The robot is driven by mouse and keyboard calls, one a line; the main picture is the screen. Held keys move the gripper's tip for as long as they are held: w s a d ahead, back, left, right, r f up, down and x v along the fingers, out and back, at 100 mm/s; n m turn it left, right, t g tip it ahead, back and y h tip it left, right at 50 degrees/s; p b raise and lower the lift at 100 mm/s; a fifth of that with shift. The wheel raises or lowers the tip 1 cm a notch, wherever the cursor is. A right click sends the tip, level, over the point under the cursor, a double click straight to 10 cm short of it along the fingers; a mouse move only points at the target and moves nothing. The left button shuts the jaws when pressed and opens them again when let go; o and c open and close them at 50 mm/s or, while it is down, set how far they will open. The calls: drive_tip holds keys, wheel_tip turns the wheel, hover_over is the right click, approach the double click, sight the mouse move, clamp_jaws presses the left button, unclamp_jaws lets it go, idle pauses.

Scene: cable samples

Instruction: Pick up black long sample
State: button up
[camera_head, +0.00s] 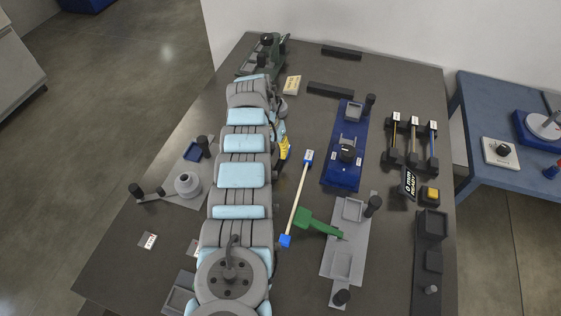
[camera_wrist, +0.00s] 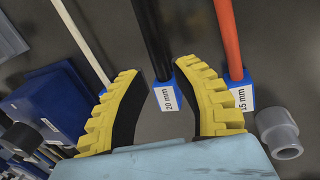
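The black long sample (camera_wrist: 152,40) shows in the wrist view as a black rod. It ends in a blue block with a white "20 mm" label (camera_wrist: 166,98). My gripper (camera_wrist: 158,70) is open, its two yellow, dark-padded fingers apart on either side of the sample's blue end in the picture. No contact shows, and I cannot tell the height between them. In the head view my arm hides the black sample, and only a yellow part of my gripper (camera_head: 284,148) shows beside the arm.
In the wrist view, an orange-red rod (camera_wrist: 228,40) labelled "15 mm" lies right of the black one, near a grey cylinder (camera_wrist: 279,132). A white rod (camera_head: 298,200) with blue ends lies right of my arm. A blue fixture (camera_head: 343,178) stands farther right.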

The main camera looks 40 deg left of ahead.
sight(279, 160)
drive_tip(key=f, duration=0.2)
drive_tip(key=d+f+b, duration=0.1)
drive_tip(key=f, duration=0.1)
drive_tip(key=shift+w+f+b, duration=0.2)
drive_tip(key=shift+f+b, duration=0.2)
drive_tip(key=shift+b, duration=0.05)
clamp_jaws()
